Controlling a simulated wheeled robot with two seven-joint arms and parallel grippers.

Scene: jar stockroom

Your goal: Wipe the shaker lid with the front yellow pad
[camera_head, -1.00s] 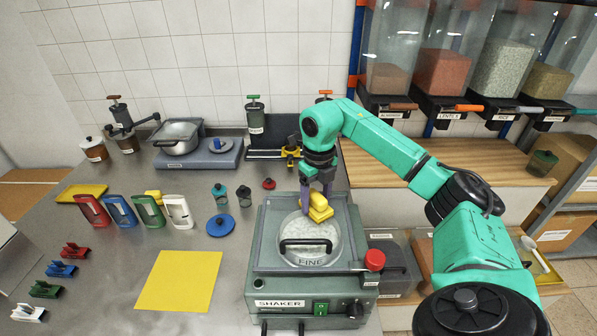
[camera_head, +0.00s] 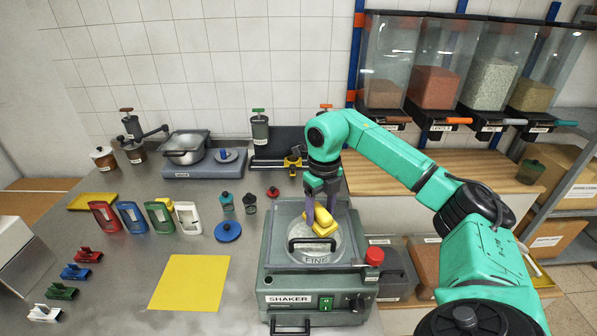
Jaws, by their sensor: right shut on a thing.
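The shaker (camera_head: 290,280) is a grey-green machine at the front of the steel counter. My right gripper (camera_head: 322,213) points down over the back right part of the lid, shut on a yellow pad (camera_head: 324,224). The pad is at or just above the lid surface; I cannot tell whether it touches. My left gripper is not in view.
A flat yellow sheet (camera_head: 189,283) lies left of the shaker. Coloured holders (camera_head: 188,217), small bottles and a blue disc (camera_head: 228,232) stand behind it. A red knob (camera_head: 374,256) sticks up at the shaker's right. Hoppers (camera_head: 436,80) hang at the back right.

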